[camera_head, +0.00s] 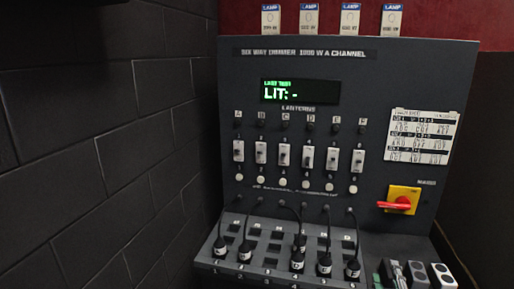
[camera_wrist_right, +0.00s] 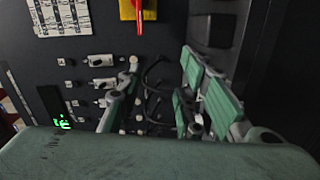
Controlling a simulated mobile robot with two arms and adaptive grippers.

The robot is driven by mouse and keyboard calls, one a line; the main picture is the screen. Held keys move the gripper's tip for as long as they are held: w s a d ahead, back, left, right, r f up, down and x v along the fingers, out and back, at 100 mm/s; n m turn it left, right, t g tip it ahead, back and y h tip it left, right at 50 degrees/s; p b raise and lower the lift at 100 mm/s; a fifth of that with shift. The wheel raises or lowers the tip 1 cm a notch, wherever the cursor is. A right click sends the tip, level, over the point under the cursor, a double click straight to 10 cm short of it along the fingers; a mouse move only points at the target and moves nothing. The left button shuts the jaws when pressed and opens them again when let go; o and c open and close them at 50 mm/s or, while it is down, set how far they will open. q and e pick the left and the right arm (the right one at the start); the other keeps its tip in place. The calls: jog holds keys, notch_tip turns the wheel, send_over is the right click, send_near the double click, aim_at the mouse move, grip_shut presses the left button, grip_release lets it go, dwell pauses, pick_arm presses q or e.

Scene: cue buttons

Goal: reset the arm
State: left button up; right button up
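My right gripper (camera_head: 391,274) shows at the bottom edge of the head view, low and right, in front of the dimmer panel (camera_head: 400,75). Only its green and grey finger tips show there. In the right wrist view its two green-padded fingers (camera_wrist_right: 160,64) stand apart with the panel's switches and cables behind the gap. I see nothing held between them. My left gripper is not in view. The panel's display (camera_head: 300,92) reads "LIT: -" in green. A row of white switches (camera_head: 283,156) sits below it, with round pale buttons (camera_head: 283,182) underneath.
Black plugs on cables (camera_head: 298,261) stand on the sloped lower shelf. A red rotary handle (camera_head: 394,206) on a yellow plate and a white printed card (camera_head: 421,137) are at right. Boxes labelled lamp (camera_head: 309,19) stand on top. A dark block wall (camera_head: 100,130) closes the left.

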jog(key=s+a+f+m+g+y, duration=0.1)
jog(key=s+a+f+m+g, duration=0.2)
jog(key=s+f, duration=0.35)
jog(key=s+a+f+m+g, duration=0.1)
jog(key=s+f+m+g, duration=0.3)
jog(key=s+f, duration=0.25)
jog(key=s+a+f+m+g+y, duration=0.2)
jog(key=s+a+g, duration=0.15)
jog(key=s, duration=0.55)
jog(key=s+a+f+m+g+y, duration=0.25)
jog(key=s+a, duration=0.25)
jog(key=s, duration=0.3)
notch_tip(320, 180, down, 29)
jog(key=s+g+b, duration=0.1)
jog(key=s+b, duration=0.1)
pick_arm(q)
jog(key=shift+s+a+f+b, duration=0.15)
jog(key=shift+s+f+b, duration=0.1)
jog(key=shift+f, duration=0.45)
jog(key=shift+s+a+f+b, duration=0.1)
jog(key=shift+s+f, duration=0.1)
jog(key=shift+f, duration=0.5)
pick_arm(e)
jog(key=s+d+f+g, duration=0.1)
jog(key=s+d+f, duration=0.1)
jog(key=s+f, duration=1.4)
jog(key=shift+s+d+h, duration=0.35)
jog(key=shift+s+h, duration=0.1)
jog(key=shift+s, duration=0.05)
jog(key=shift+f, duration=0.1)
